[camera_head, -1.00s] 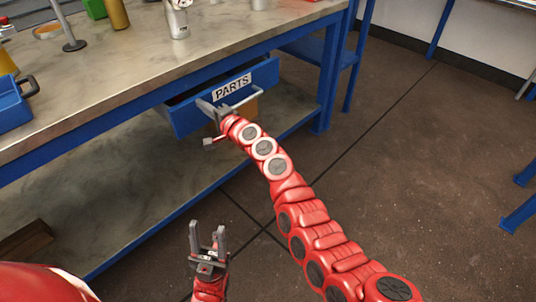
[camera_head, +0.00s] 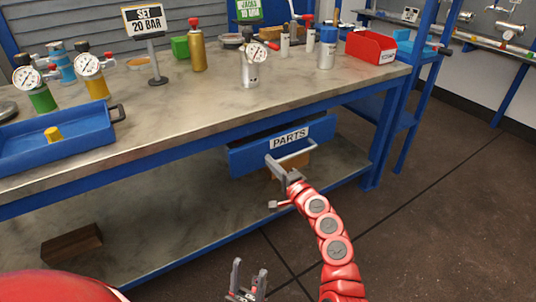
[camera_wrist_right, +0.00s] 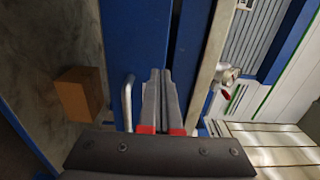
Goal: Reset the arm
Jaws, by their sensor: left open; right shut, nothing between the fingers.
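My right arm reaches up from the lower right in the head view. Its gripper (camera_head: 281,174) is shut and empty at the front of the blue drawer (camera_head: 250,158) marked PARTS, close to the left end of the drawer's metal handle (camera_head: 296,155). In the right wrist view the shut fingers (camera_wrist_right: 162,100) point at the blue front, with the handle (camera_wrist_right: 127,102) to their left, outside them. I cannot tell whether they touch the drawer. My left gripper (camera_head: 248,280) is open and empty at the bottom of the head view, below the bench.
The workbench (camera_head: 200,118) carries a blue tray (camera_head: 60,155), gauge-topped vessels and a SET 20 BAR sign (camera_head: 146,20). A brown block (camera_head: 72,243) lies on the lower shelf. A cardboard-coloured box (camera_wrist_right: 80,95) is near the right gripper. The floor at right (camera_head: 440,230) is clear.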

